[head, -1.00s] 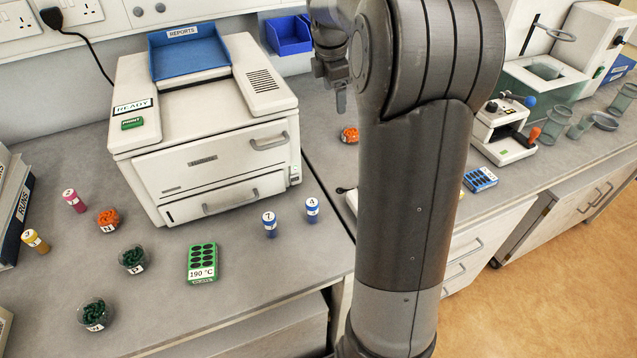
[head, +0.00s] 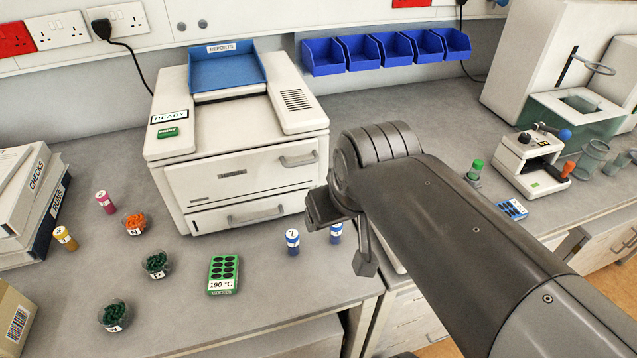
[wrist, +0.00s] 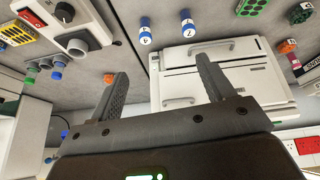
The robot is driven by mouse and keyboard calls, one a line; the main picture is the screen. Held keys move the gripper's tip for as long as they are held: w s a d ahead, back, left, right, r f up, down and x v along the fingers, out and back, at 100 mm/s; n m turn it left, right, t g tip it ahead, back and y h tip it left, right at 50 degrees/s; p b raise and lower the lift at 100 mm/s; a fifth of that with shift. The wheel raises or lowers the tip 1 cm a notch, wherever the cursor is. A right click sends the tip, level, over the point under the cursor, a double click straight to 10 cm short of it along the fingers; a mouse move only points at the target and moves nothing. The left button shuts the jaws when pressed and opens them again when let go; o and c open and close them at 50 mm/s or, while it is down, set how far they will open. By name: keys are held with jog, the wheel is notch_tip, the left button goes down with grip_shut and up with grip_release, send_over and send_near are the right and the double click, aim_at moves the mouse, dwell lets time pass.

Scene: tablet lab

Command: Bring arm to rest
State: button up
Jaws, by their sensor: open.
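My gripper (head: 343,236) hangs at the end of my dark grey arm in the head view, near the front right corner of the white printer. It looks empty. In the wrist view my gripper (wrist: 161,66) has its two fingers wide apart with nothing between them. A blue vial marked 7 (head: 292,241) stands on the bench just left of it. Another blue vial (head: 336,233) shows partly behind the fingers. I cannot tell whether the fingers touch anything; they look raised above the bench.
The white printer (head: 235,165) stands behind. A green 190 °C block (head: 223,275), dishes of green pieces (head: 156,264) and a dish of orange pieces (head: 135,224) lie left. Blue bins (head: 323,57) hang at the back. A white instrument (head: 527,165) stands right.

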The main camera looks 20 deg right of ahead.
jog(key=shift+s+a+f+m, duration=0.2)
jog(key=shift+s+f+m, duration=0.25)
jog(key=shift+s, duration=0.2)
